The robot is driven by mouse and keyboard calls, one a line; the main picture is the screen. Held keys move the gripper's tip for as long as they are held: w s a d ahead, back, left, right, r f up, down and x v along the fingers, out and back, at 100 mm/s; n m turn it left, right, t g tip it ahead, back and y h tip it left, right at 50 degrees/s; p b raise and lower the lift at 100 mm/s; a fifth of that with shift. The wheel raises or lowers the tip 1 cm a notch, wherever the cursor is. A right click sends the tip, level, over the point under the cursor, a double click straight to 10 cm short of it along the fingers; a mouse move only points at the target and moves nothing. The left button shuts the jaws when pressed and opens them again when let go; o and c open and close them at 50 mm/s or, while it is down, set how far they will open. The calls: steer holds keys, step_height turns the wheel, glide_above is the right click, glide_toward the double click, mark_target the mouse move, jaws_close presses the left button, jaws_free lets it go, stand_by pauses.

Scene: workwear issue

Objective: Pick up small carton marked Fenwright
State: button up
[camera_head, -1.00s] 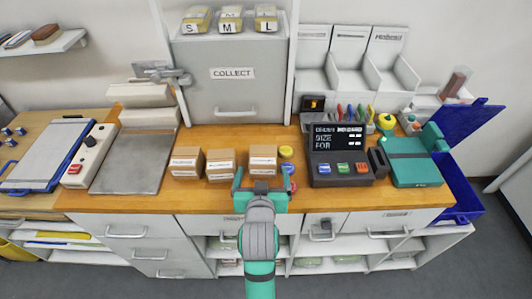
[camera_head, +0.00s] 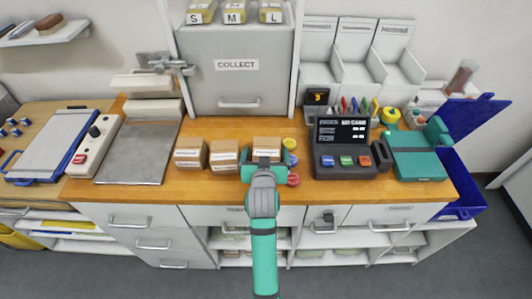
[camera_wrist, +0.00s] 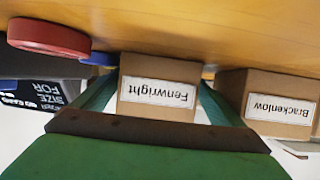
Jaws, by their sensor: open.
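The small carton marked Fenwright (camera_wrist: 158,88) is a brown box with a white label, seen upside down in the wrist view. It stands between the two fingers of my gripper (camera_wrist: 155,100), with a finger on each side. In the head view the carton (camera_head: 267,142) is the rightmost of three on the wooden counter, and my gripper (camera_head: 266,165) is at its front, partly hiding it. My gripper is open. I cannot tell whether the fingers touch the carton's sides.
Coloured round items, including a red one (camera_head: 293,180), lie just right of my gripper. A dark device with buttons (camera_head: 343,160) stands beyond them.

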steer(key=c, duration=0.8)
steer(key=shift+d, duration=0.15)
steer(key=c, duration=0.5)
steer(key=shift+d, duration=0.2)
steer(key=shift+a+r, duration=0.1)
